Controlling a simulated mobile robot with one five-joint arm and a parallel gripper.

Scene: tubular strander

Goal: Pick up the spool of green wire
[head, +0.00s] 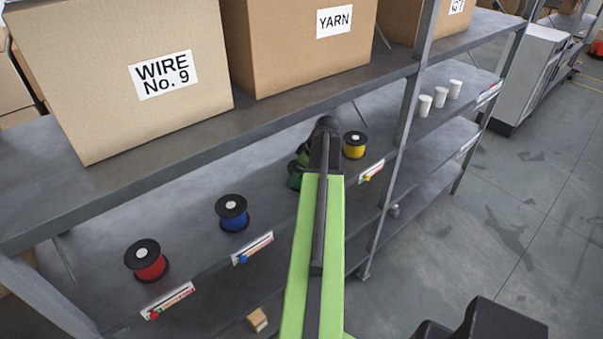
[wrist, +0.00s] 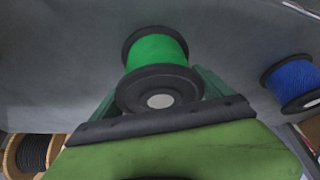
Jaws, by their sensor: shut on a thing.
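The spool of green wire (wrist: 157,52) has black flanges and a pale hub cap. In the wrist view it sits between the two fingers of my gripper (wrist: 160,90), which are shut on it. In the head view my green arm reaches to the middle shelf and hides most of this spool; a bit of green (head: 294,180) shows left of the arm. I cannot tell whether the spool still touches the shelf.
On the same shelf stand a red spool (head: 149,261), a blue spool (head: 232,213) and a yellow spool (head: 354,145). The upper shelf (head: 200,125) holds cardboard boxes above my arm. White cylinders (head: 440,97) stand further right. A shelf post (head: 408,105) rises right of the yellow spool.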

